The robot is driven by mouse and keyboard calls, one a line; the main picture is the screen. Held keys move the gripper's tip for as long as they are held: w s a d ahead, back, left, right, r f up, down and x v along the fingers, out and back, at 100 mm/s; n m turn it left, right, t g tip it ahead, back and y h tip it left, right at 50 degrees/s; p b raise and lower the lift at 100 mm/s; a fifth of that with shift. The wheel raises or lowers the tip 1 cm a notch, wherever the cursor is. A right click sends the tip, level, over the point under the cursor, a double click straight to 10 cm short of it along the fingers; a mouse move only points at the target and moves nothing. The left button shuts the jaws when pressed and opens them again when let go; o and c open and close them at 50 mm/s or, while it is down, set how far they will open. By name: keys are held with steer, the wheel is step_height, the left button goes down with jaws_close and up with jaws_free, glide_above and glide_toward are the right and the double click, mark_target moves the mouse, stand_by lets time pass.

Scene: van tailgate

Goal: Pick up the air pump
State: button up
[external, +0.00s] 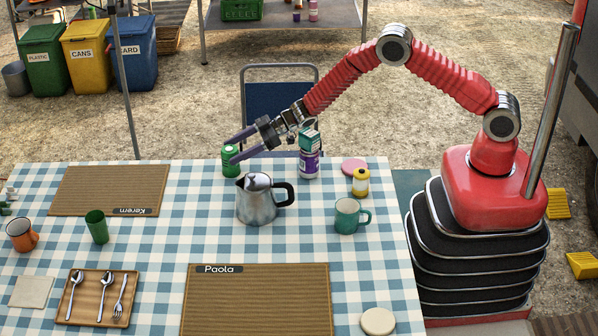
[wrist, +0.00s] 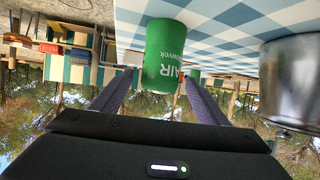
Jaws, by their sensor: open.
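The air pump (external: 230,168) is a small green cylinder standing at the back edge of the checked table, left of the metal coffee pot (external: 258,203). In the wrist view the open gripper (wrist: 160,76) has one fingertip on each side of the cylinder's near end. I cannot tell whether either finger touches it.
A yellow bottle (external: 361,182) and a teal mug (external: 347,217) are further right. A woven mat (external: 110,187) lies left, and a blue chair (external: 279,97) stands behind the table.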

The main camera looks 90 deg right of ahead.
steer(key=shift+x, duration=1.15)
steer(key=c, duration=1.4)
steer(key=shift+o, duration=0.2)
steer(key=shift+r, duration=0.1)
step_height(320, 180, up, 10)
